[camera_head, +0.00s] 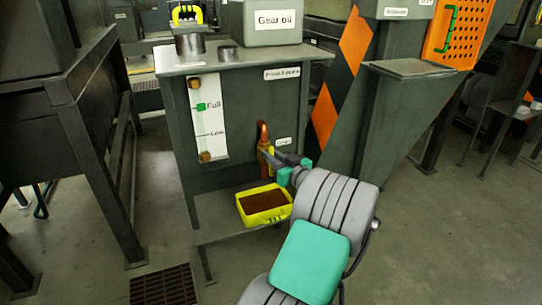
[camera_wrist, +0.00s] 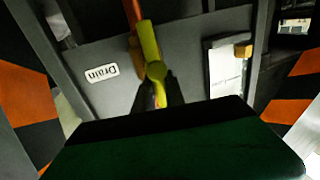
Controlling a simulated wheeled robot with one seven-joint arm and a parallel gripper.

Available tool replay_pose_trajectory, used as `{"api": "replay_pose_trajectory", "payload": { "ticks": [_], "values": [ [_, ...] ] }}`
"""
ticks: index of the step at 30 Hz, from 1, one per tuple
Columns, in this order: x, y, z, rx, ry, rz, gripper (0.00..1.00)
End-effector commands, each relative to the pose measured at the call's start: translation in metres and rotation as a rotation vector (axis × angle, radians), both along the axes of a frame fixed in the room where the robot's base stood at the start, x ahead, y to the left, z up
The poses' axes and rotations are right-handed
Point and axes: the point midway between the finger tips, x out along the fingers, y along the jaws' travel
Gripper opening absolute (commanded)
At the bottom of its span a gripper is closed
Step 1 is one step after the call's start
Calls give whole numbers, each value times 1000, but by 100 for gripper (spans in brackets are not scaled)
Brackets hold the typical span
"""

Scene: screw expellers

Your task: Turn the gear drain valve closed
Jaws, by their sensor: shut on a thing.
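The gear drain valve has a yellow lever handle (camera_head: 271,152) on a copper pipe (camera_head: 263,131) at the front of the dark gear-oil cabinet (camera_head: 232,173). In the wrist view, the yellow handle (camera_wrist: 151,45) runs from the orange-brown pipe at the top down between my dark fingers. My gripper (camera_head: 273,158) is shut on the handle's end; the fingers show dimly in the wrist view (camera_wrist: 159,95). My wrist hides part of the valve in the head view. The exact turn of the handle is hard to tell.
A yellow tray (camera_head: 287,204) with brown contents sits below the valve. A white level gauge (camera_head: 209,118) marked Full and Low is left of it. An orange-and-black striped panel (camera_head: 343,70) stands to the right. Open floor lies at the lower right.

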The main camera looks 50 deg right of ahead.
Motion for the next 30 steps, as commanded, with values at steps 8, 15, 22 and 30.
{"api": "replay_pose_trajectory", "payload": {
  "ticks": [8,15,22,30],
  "values": [
    [0,0,0,14,-8,0,0],
    [-1,-2,0,94,-55,0,0],
    [-4,-6,-2,248,-145,0,0],
    [-6,-11,-4,468,-276,0,0]
  ]
}}
